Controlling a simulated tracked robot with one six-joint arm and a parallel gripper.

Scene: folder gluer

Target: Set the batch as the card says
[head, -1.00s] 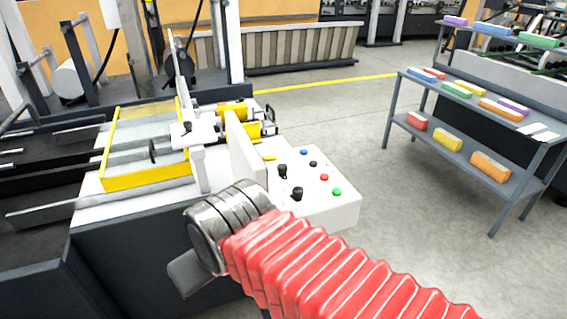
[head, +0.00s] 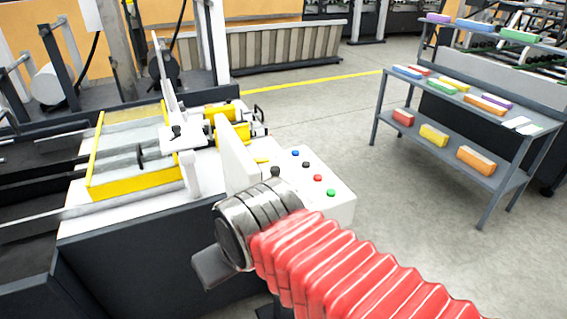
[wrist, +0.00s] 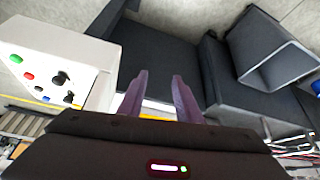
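The control panel (head: 338,202) is a white box with blue, black, red and green buttons (head: 330,192); my arm hides part of its near left side. In the wrist view the panel (wrist: 88,52) is at the upper left, with two black knobs. My gripper (wrist: 160,95) has two purplish fingers spread apart with nothing between them, clear of the panel, over a dark surface. In the head view my gripper's fingers are hidden. Two white cards (head: 517,122) lie on the shelf rack's middle shelf; their writing is too small to read.
The yellow-framed machine (head: 134,183) stands left of the panel, with white plates and levers. A grey rack (head: 447,118) at the right holds several coloured blocks (head: 475,159) on its shelves. Grey floor (head: 330,110) lies open between the machine and rack.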

